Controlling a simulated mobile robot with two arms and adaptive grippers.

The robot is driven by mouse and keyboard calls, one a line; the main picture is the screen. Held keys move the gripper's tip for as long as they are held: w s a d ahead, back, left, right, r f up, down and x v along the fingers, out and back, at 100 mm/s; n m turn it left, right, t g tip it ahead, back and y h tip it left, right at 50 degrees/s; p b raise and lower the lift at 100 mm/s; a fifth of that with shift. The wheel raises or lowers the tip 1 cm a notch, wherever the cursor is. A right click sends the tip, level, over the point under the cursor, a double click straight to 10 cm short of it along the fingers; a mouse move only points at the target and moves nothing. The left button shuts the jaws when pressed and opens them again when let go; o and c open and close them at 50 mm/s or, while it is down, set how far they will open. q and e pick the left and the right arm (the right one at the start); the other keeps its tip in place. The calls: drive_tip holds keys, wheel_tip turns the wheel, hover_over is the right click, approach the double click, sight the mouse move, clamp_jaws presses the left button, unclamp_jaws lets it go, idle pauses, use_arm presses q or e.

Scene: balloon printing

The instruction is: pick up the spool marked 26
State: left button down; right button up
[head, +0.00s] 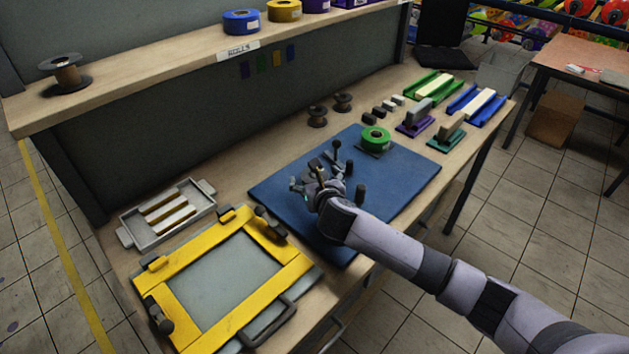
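Two small dark brown spools, one (317,116) left of the other (342,102), stand on the bench behind the blue mat. A larger brown spool (66,75) stands on the raised shelf at the far left. No number can be read on any spool here, so I cannot tell which is marked 26. My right gripper (316,173) is over the blue mat, in front of the two small spools and apart from them. Its fingers look spread, with no spool between them. Dark posts beside it partly confuse its outline. My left gripper is not in view.
A green roll (375,137) sits at the back of the blue mat (405,180). A yellow frame (200,325) and a grey tray (130,229) lie at left. Small blocks and coloured trays (440,86) fill the back right. Coloured rolls (241,22) stand on the shelf.

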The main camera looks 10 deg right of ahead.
drive_tip(key=shift+w+f, duration=0.1)
drive_tip(key=shift+w, duration=0.1)
drive_tip(key=shift+c, duration=0.2)
drive_tip(key=c, duration=1.2)
